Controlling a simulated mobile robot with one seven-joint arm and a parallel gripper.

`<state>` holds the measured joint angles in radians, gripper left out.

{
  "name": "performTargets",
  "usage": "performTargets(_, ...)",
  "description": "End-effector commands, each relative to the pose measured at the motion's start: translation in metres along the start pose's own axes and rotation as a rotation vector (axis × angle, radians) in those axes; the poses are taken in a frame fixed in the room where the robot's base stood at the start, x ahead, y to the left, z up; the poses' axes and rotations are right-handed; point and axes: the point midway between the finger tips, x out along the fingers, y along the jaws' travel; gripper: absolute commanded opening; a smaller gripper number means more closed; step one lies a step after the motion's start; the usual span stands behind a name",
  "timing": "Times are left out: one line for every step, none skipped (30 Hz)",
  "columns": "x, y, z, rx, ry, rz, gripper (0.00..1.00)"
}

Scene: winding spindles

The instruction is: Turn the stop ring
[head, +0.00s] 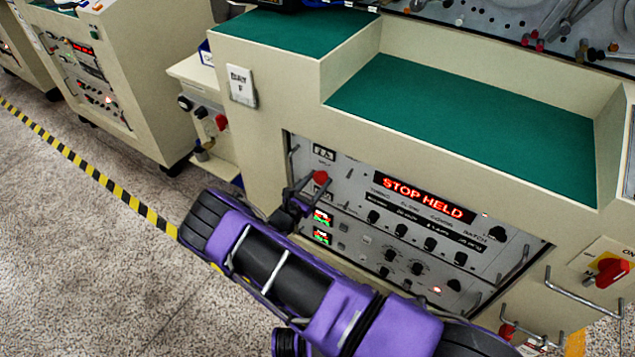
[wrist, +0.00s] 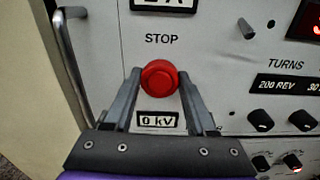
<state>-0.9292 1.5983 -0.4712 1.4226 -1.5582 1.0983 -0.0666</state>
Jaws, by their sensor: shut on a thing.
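The stop ring is a round red knob (wrist: 160,77) below the word STOP on a grey panel. It also shows in the head view (head: 320,177), at the panel's upper left. My gripper (wrist: 159,82) has one finger on each side of the red knob and is shut on it. In the head view my gripper (head: 301,192) reaches the panel from the lower left, and my purple arm covers the panel's lower left part. A small plate (wrist: 158,119) reading "0 kV" sits under the knob. The red display (head: 424,197) reads "STOP HELD".
A metal handle (wrist: 72,55) stands out left of the knob. Black knobs (head: 402,230) line the panel to the right. A red switch (head: 611,270) and a metal bar handle (head: 580,294) are at far right. Green worktops (head: 460,120) lie above the panel. Carpet floor is open at left.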

Motion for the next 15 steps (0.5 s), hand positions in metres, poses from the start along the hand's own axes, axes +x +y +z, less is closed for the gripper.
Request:
performTargets(-0.0002,-0.0002,-0.0009,0.04,-0.001,-0.001,0.01)
performTargets(-0.0001,-0.0004,-0.0009,0.068,-0.001,-0.001,0.01)
performTargets(0.0,-0.0005,-0.0007,0.106,-0.001,-0.001,0.01)
performTargets(0.0,-0.0005,-0.0006,0.134,-0.001,-0.001,0.01)
performTargets(0.0001,-0.0005,-0.0004,0.163,-0.002,0.0,0.01)
performTargets(0.0001,-0.0004,-0.0002,0.201,-0.002,0.0,0.01)
performTargets(0.0,-0.0004,-0.0001,0.23,-0.002,0.0,0.01)
performTargets(0.0,-0.0003,-0.0001,0.258,-0.002,0.001,0.01)
performTargets(-0.0001,-0.0003,-0.0002,0.297,-0.002,0.001,0.01)
performTargets(-0.0002,-0.0003,-0.0002,0.325,-0.001,0.001,0.01)
performTargets(-0.0002,-0.0004,-0.0003,0.353,-0.001,0.0,0.01)
performTargets(-0.0002,-0.0004,-0.0003,0.39,-0.001,0.0,0.01)
performTargets(-0.0001,-0.0005,-0.0003,0.417,-0.001,0.0,0.01)
performTargets(0.0,-0.0006,-0.0002,0.443,-0.001,0.0,0.01)
performTargets(0.0,-0.0007,-0.0002,0.477,-0.001,0.0,0.01)
